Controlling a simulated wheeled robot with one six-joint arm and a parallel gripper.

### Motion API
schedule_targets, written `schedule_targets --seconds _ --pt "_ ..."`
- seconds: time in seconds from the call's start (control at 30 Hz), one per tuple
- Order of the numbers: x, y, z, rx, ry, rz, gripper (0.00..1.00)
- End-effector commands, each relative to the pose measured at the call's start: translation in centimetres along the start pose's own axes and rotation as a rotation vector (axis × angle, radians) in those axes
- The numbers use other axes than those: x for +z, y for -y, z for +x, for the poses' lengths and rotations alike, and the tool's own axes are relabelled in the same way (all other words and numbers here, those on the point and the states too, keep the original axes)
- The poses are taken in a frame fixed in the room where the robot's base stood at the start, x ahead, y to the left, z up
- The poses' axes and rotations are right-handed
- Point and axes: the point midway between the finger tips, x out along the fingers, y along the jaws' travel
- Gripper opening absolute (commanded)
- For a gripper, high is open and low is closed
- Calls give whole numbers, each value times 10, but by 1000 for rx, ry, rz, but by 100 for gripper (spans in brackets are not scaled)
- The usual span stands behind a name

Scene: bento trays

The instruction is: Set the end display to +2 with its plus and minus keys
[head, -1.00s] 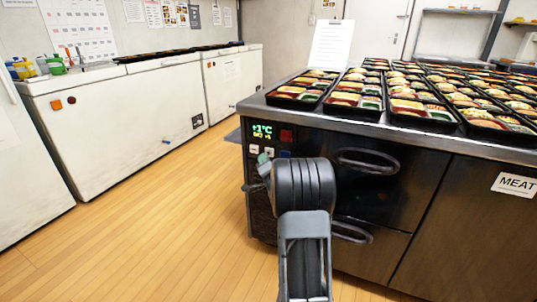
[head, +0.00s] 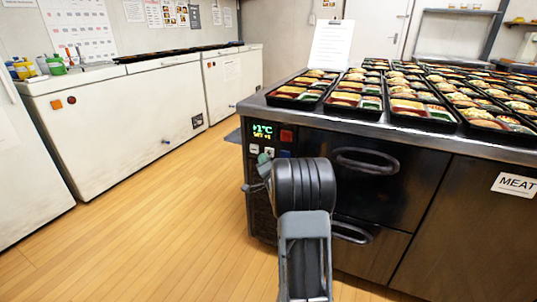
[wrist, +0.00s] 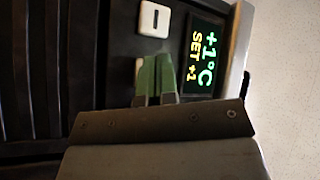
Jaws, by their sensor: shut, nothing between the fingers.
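The end display (head: 262,131) is a dark panel with lit digits at the left end of the steel counter's front. In the wrist view the display (wrist: 202,58) is turned sideways and reads +1°C, with SET +1 in yellow. The white minus key (wrist: 154,19) is in clear view there; it also shows in the head view (head: 254,149). The plus key (head: 269,151) is just right of it and is hidden behind my fingers in the wrist view. My gripper (wrist: 155,72) is shut and empty, its green fingertips at the plus key. I cannot tell whether they touch it.
A red square (head: 287,136) sits right of the display, and a blue one is below it, partly hidden. Drawer handles (head: 365,161) stick out to the right of my arm. Bento trays (head: 428,116) cover the counter top. The wooden floor (head: 150,220) at left is clear.

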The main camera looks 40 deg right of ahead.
Motion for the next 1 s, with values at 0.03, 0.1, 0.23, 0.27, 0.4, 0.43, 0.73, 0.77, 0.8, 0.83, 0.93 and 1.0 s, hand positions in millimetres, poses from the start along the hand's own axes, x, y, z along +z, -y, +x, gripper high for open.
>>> schedule_targets --seconds 0.03,0.1,0.23,0.27,0.4,0.43,0.73,0.77,0.8,0.83,0.93,1.0 --pt "0 0 0 0 0 0 0" --pt "0 -1 1 0 0 0 0" --pt "-2 -3 4 -1 0 -1 0" --pt "-3 -4 4 -1 0 -1 0" --pt "-4 -5 6 1 0 -1 0" --pt "-4 -5 6 1 0 -1 0" --pt "-4 -4 6 0 0 0 0" --pt "-4 -4 6 0 0 0 0" --pt "-4 -5 7 0 0 0 0" --pt "-4 -5 7 0 0 0 0" --pt "-5 -5 7 0 0 0 0" --pt "-5 -6 8 0 0 0 0"
